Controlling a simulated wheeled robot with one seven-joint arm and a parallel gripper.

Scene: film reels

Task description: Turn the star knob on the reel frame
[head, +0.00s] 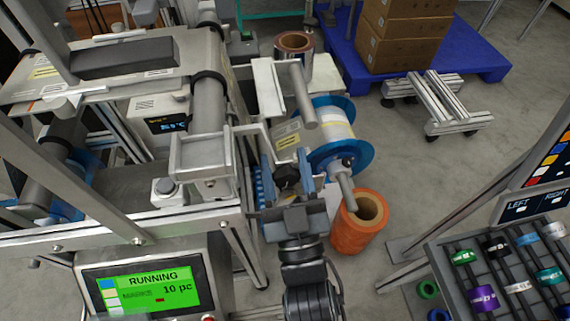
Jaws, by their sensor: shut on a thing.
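The black star knob (287,175) sits on the reel frame (262,85), just left of the blue reel (362,152) with its white and yellow roll. My gripper (286,180) reaches up from below, with one finger on each side of the knob. It is shut on the knob. The fingers hide part of the knob's sides, and its exact turn angle is hard to tell.
An orange roll (357,236) stands on the floor right of my arm. A screen reading RUNNING (148,289) is at lower left. A rack of coloured rolls (455,285) is at lower right. Cartons (407,30) stand on a blue pallet (345,50) behind.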

